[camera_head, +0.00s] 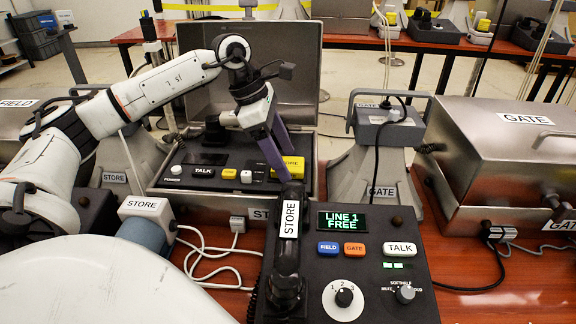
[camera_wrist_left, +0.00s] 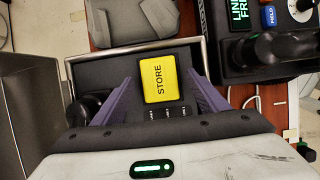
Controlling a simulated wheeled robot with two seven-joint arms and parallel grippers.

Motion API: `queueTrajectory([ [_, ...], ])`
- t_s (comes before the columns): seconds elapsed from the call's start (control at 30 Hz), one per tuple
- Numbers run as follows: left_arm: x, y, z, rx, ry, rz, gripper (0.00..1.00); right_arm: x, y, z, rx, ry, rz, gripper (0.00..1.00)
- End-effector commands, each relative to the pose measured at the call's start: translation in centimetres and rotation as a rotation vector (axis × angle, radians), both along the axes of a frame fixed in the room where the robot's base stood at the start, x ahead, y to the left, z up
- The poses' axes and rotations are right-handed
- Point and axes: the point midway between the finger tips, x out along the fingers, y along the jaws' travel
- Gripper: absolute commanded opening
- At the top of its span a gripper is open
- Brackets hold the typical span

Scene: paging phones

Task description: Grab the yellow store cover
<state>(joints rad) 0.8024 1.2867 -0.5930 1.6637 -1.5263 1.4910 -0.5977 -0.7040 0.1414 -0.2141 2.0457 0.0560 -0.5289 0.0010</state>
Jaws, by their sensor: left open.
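The yellow store cover (camera_head: 291,168) is a block lettered STORE at the right end of the dark panel in the open metal case. In the left wrist view the cover (camera_wrist_left: 160,79) lies flat between two purple fingers. My left gripper (camera_head: 283,163) is open above the case, its fingers pointing down at the cover. In the left wrist view the gripper (camera_wrist_left: 160,76) has one finger on each side, with gaps to the cover. The fingers partly hide the cover in the head view. My right gripper is not in view.
A closed GATE case (camera_head: 500,140) is at the right. The open case's lid (camera_head: 310,70) rises behind the panel. Cables cross the red table.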

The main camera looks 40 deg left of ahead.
Motion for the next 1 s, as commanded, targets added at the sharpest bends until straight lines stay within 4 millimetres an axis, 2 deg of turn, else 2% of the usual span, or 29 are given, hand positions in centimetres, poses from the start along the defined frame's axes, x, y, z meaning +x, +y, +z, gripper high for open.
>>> queueTrajectory([
  [0.3,0.2,-0.2,-0.5,0.0,-0.002,0.001,0.66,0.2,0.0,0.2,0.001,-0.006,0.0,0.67],
  [0.57,0.2,-0.1,-0.5,0.0,-0.001,0.0,0.22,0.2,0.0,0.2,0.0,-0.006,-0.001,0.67],
  [0.83,0.2,-0.1,-0.1,0.0,-0.003,0.001,0.22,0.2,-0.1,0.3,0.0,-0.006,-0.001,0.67],
  [1.0,0.3,-0.2,2.5,-0.001,-0.006,0.001,0.22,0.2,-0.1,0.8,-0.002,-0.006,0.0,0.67],
])
